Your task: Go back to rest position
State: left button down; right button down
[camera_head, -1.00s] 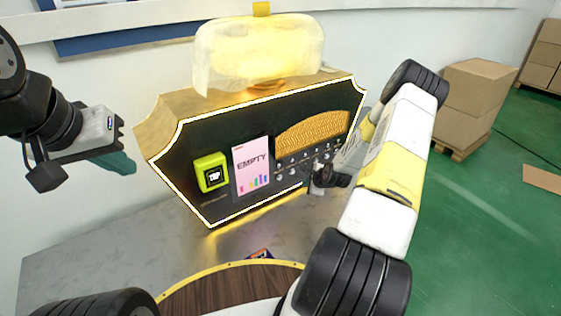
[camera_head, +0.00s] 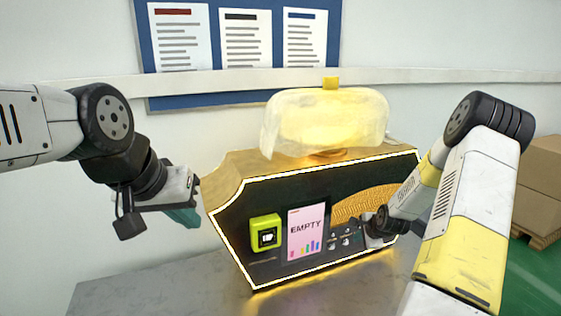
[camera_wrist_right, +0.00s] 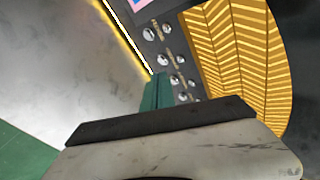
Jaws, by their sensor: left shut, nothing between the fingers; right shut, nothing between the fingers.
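The perfume vending machine (camera_head: 235,180) stands on the grey table in the head view. It has a black front with a glowing edge and a large pale bottle (camera_head: 325,122) with a yellow cap on top. My left gripper (camera_head: 187,217) is shut and empty, in the air left of the machine, with its teal fingers pointing down and right. My right gripper (camera_wrist_right: 157,92) is shut and empty by the machine's front, close to the silver knobs (camera_wrist_right: 165,45). In the head view its fingers are hard to make out.
An "EMPTY" sign (camera_head: 306,232) and a lime green box (camera_head: 265,233) are on the machine's front. The table (camera_head: 120,300) is clear left of the machine. A blue notice board (camera_head: 208,50) hangs behind.

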jog(key=s+a+r+n, duration=0.3)
jog(key=s+r, duration=0.1)
jog(key=r, duration=0.4)
jog(key=s+a+r+n+g, duration=0.1)
jog(key=s+a+r+n, duration=0.25)
jog(key=r, duration=0.45)
jog(key=s+a+r+n, duration=0.3)
jog(key=s+r+n, duration=0.15)
jog(key=r, duration=0.45)
jog(key=s+a+r+n, duration=0.2)
jog(key=s, duration=0.4)
jog(key=s+a+r+n, duration=0.2)
jog(key=s+r+n, duration=0.1)
jog(key=s, duration=0.4)
jog(key=s+a+r+n+y, duration=0.1)
jog(key=s+a+r+n, duration=0.1)
jog(key=s, duration=0.5)
jog(key=shift+s+a+r+g, duration=0.25)
jog(key=shift+a+r+g, duration=0.2)
jog(key=shift+a, duration=0.15)
